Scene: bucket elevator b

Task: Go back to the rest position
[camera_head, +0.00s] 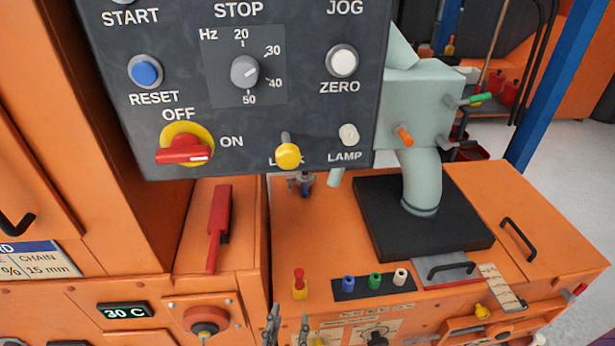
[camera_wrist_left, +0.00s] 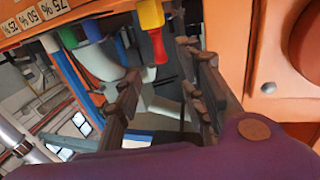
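My left gripper (camera_head: 287,328) shows at the bottom edge of the head view, in front of the orange cabinet. Its two dark fingertips stand apart with nothing between them. In the left wrist view the fingers (camera_wrist_left: 160,90) are also spread. A red and yellow toggle (camera_head: 299,284) stands on the cabinet above the gripper in the head view. In the left wrist view that toggle (camera_wrist_left: 152,28) appears beyond the fingertips; I see no grip on it. My right gripper is not in view.
A dark control panel (camera_head: 215,115) with a red OFF/ON switch (camera_head: 185,150) hangs above the cabinet. A red lever (camera_head: 219,228) is at left. Blue, green and white toggles (camera_head: 375,282) sit right of the red one. Grey floor (camera_head: 560,150) is open at right.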

